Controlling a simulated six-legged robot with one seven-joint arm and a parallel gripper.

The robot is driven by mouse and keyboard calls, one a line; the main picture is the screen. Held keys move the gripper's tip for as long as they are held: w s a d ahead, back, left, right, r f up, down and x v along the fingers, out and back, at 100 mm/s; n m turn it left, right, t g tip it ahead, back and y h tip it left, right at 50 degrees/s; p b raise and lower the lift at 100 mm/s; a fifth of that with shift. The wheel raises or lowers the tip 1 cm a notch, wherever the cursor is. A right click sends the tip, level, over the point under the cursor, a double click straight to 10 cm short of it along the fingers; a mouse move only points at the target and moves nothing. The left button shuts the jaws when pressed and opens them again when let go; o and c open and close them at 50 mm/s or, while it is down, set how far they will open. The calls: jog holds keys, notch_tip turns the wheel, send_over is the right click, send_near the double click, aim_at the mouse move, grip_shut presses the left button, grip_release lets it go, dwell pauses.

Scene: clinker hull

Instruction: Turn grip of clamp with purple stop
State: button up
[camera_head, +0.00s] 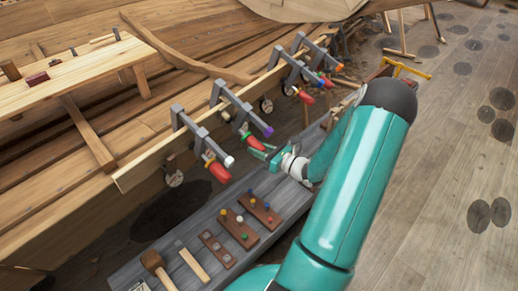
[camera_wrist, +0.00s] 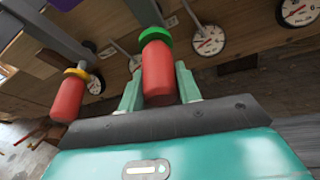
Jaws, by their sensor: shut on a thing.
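The clamp with the purple stop (camera_head: 267,131) is the second from the near end of the plank edge in the head view. Its red grip (camera_head: 255,143) hangs below the plank, beside my gripper (camera_head: 276,156). In the wrist view a red grip (camera_wrist: 158,75) with a green collar (camera_wrist: 155,36) sits between my two fingers (camera_wrist: 159,88), which are shut on it. The grip's lower end is close to my gripper's dark front edge. A neighbouring red grip (camera_wrist: 68,98) with a yellow collar (camera_wrist: 76,73) is at the left, apart from my fingers.
A clamp with a white stop (camera_head: 229,161) is nearer, and more clamps (camera_head: 297,65) stand farther along the plank. Round dials (camera_wrist: 207,40) are on the wood behind the grips. A grey bench (camera_head: 190,235) with a mallet (camera_head: 156,268) and peg blocks lies below.

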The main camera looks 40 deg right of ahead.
jog(key=o, duration=1)
jog(key=shift+s, duration=0.15)
jog(key=v, duration=1.3)
jog(key=shift+s, duration=0.25)
jog(key=shift+d, duration=0.1)
